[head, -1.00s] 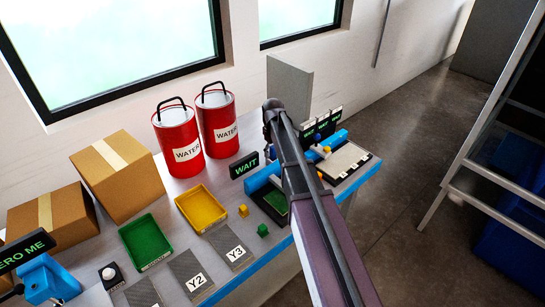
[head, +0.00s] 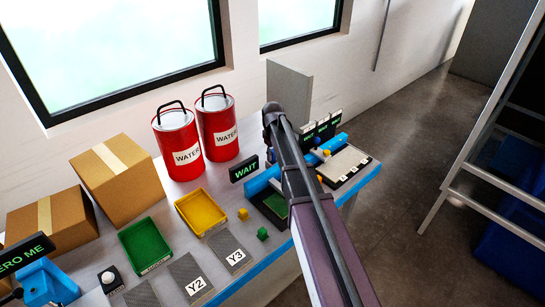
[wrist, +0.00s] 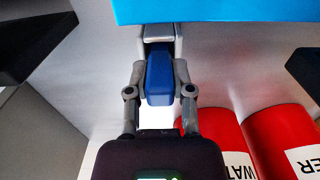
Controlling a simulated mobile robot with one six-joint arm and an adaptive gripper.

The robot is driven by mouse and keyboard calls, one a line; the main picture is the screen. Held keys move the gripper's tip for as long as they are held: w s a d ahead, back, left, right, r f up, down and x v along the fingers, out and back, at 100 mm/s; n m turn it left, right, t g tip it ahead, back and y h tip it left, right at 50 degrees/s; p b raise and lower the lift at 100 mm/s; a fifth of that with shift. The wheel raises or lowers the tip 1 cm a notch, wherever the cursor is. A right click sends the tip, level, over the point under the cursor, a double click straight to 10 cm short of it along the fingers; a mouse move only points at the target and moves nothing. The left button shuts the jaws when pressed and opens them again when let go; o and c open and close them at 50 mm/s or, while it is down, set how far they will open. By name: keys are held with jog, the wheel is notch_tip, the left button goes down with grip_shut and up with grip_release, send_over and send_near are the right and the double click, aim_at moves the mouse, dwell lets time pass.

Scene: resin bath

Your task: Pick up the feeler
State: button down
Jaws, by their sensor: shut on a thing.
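My gripper (wrist: 160,70) shows in the wrist view, with its two grey fingers closed on either side of a blue block-like piece (wrist: 159,85). This piece looks like the feeler, though I see no label on it. A light grey part (wrist: 160,33) sits right beyond it, under a wide bright blue bar (wrist: 225,10). I cannot tell whether the piece is apart from that grey part. In the head view my own arm hides the gripper and the held piece.
Two red WATER cans (head: 177,142) stand at the back of the bench. Cardboard boxes (head: 120,177), a green tray (head: 145,245), a yellow tray (head: 201,211) and a WAIT sign (head: 244,168) are left of my arm. A white-topped station (head: 346,164) is to its right.

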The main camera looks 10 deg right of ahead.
jog(key=shift+r, duration=0.1)
notch_tip(320, 180, up, 10)
jog(key=p, duration=1)
dwell(0.8)
